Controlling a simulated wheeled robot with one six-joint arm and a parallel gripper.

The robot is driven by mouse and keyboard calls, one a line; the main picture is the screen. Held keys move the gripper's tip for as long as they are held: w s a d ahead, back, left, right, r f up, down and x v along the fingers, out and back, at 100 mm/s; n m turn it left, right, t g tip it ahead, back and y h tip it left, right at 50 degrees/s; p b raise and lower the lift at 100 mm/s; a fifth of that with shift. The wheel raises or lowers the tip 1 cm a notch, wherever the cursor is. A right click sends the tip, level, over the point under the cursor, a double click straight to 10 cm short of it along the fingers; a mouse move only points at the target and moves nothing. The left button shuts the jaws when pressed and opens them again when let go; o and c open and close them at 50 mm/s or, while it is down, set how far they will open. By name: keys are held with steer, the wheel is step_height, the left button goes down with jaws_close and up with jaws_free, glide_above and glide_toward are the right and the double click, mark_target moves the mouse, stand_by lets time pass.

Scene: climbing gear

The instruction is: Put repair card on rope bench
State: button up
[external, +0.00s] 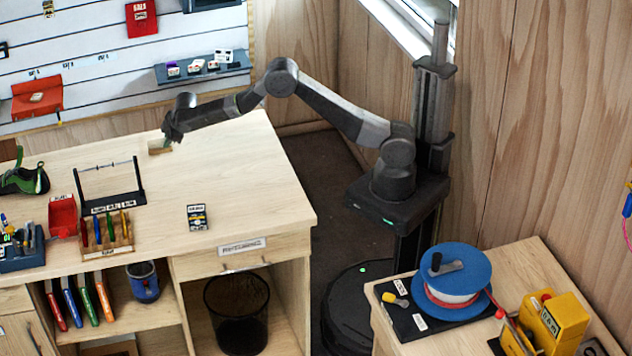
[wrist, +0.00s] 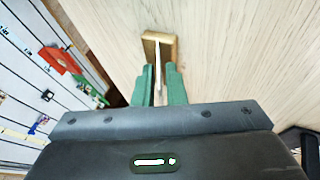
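A thin pale card (wrist: 159,66), which I take to be the repair card, stands edge-on in a small wooden holder (wrist: 172,42) in the wrist view. The holder (external: 160,147) is near the back edge of the workbench in the external view. My gripper (wrist: 160,84) points at the holder, its green fingers on either side of the card. The gap between them is narrow, and whether they press on the card is unclear. In the external view my gripper (external: 168,140) is low over the holder. The rope bench (external: 535,258) is at lower right.
The rope bench carries a blue rope reel (external: 452,272), a dark labelled mat (external: 403,318) and a yellow device (external: 553,322). A dark labelled card (external: 197,217) lies on the workbench (external: 255,195). Floor separates the benches.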

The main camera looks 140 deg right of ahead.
steer(key=shift+o, duration=0.8)
steer(key=shift+r, duration=0.1)
steer(key=b+v, duration=0.3)
steer(key=v, duration=1)
steer(key=shift+o, duration=0.5)
steer(key=shift+r, duration=0.35)
